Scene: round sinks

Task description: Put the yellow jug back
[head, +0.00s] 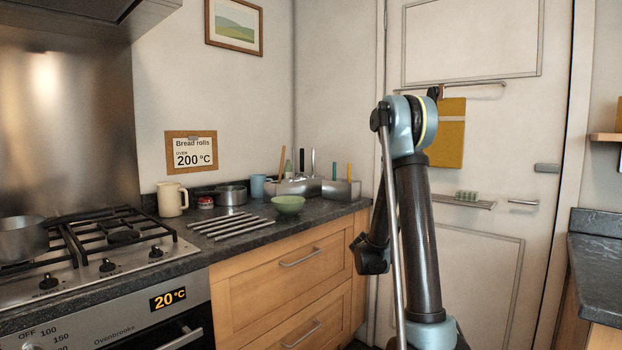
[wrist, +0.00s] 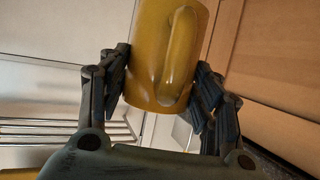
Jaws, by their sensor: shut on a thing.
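The yellow jug (wrist: 150,60) fills the upper middle of the wrist view, its handle facing the camera. My gripper (wrist: 162,88) is shut on it, with one finger on each side of its body. The top of the jug is cut off by the frame edge. In the head view I cannot make out the yellow jug or my gripper's fingers; my arm stands in front of the door. A cream jug (head: 170,200) stands on the counter beside the wall.
The dark counter (head: 240,238) holds metal bars, a green bowl (head: 288,205), a pot (head: 231,194) and a blue cup (head: 258,187). A hob (head: 110,240) is at left. A yellow cloth (head: 447,135) hangs on the door. Another counter (head: 600,265) edges the right.

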